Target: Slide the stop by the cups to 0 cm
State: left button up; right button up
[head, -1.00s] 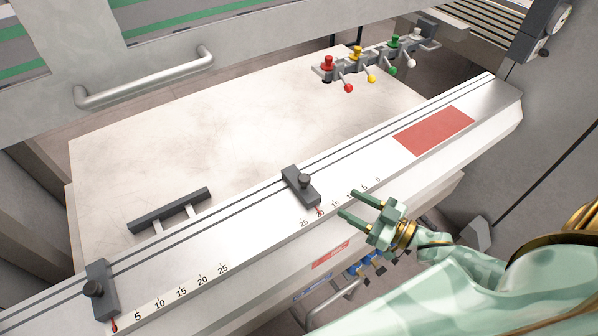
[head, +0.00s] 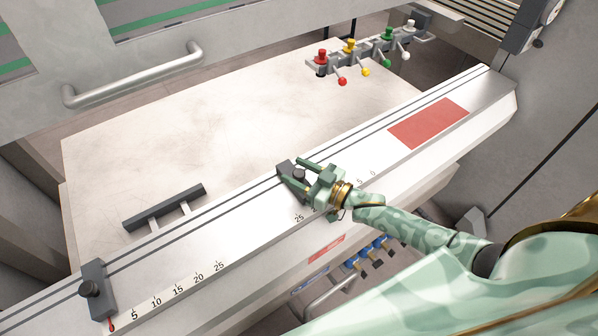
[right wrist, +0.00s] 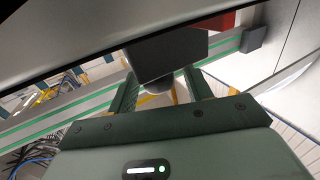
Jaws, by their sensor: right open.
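The right-hand dark stop (head: 285,169) sits on the rail beside a scale that runs from 25 down to 0 toward the right. My right gripper (head: 295,171) is at this stop, its open fingers on either side of the knob. In the right wrist view the dark grey stop (right wrist: 168,55) shows between the two green fingers; contact cannot be told. The gripper hides the stop's pointer and nearby numbers. A second dark stop (head: 96,287) with a red pointer stands at the far left, near the low end of the other scale. My left gripper is out of view.
The pale rail (head: 235,222) runs diagonally, with a red patch (head: 428,123) at its right. Levers with coloured knobs (head: 350,47) stand behind. A dark bar handle (head: 165,207) lies on the sheet (head: 210,130). Blue fittings (head: 372,246) hang below the rail.

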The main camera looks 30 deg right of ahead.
grip_shut()
jog(key=w+d+b, duration=0.1)
jog(key=d+b, duration=0.1)
jog(key=d, duration=0.4)
jog(key=d+b, duration=0.2)
jog(key=d, duration=0.5)
jog(key=w+d+b, duration=0.1)
jog(key=d+b, duration=0.2)
jog(key=d, duration=0.3)
jog(key=shift+w+d+f, duration=0.15)
jog(key=shift+w+f, duration=0.05)
jog(key=shift+w, duration=0.15)
jog(key=shift+d+r, duration=0.25)
jog(key=shift+d, duration=0.2)
jog(key=shift+w, duration=0.1)
grip_release()
jog(key=shift+d, duration=0.1)
jog(key=shift+f, duration=0.1)
